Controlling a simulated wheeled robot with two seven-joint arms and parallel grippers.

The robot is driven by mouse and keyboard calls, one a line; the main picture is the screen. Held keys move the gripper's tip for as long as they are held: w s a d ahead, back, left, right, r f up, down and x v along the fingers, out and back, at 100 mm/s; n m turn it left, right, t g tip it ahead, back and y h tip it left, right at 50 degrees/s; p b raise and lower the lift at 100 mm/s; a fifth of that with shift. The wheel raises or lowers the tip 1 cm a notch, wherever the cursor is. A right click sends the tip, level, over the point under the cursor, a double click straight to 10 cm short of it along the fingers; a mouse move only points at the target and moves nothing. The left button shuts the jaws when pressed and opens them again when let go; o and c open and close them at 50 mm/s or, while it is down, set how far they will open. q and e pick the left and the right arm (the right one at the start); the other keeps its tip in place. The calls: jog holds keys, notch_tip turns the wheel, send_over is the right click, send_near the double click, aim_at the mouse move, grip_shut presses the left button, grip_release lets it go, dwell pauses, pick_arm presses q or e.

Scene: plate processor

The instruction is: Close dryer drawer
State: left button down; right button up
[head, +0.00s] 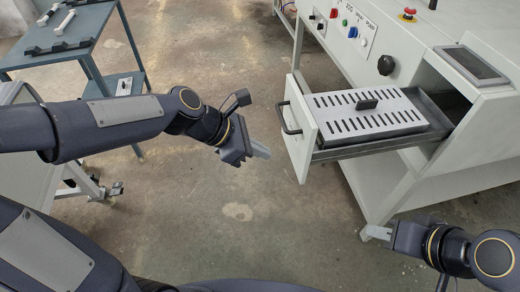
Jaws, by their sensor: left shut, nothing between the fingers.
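The dryer drawer (300,140) is pulled out from the white machine, on the right of the head view. Its white front panel carries a dark handle (287,119). A slotted light plate with a black knob (367,104) lies in the drawer. My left gripper (260,148) is shut and empty, left of the drawer front and apart from it in the picture. My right gripper (378,233) is at the lower right, below the drawer in the picture. Its fingers look close together, but their gap cannot be made out.
The white machine has a control panel (345,28), a red emergency button (408,14) and a tablet-like screen (470,64). A blue-grey table (85,30) with dark and white parts stands at the upper left. Bare floor (215,75) lies between table and machine.

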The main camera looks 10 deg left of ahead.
aim_at(305, 162)
pick_arm(q)
jog(key=shift+w+d+f, duration=0.45)
jog(key=shift+d+f, duration=0.35)
jog(key=shift+d, duration=0.55)
jog(key=shift+w+d+f, duration=0.4)
jog(key=shift+d+f, duration=0.35)
jog(key=shift+d, duration=0.6)
jog(key=shift+w+d+f, duration=0.45)
jog(key=shift+d+f, duration=0.35)
jog(key=shift+d, duration=0.55)
pick_arm(e)
jog(key=shift+f, duration=0.3)
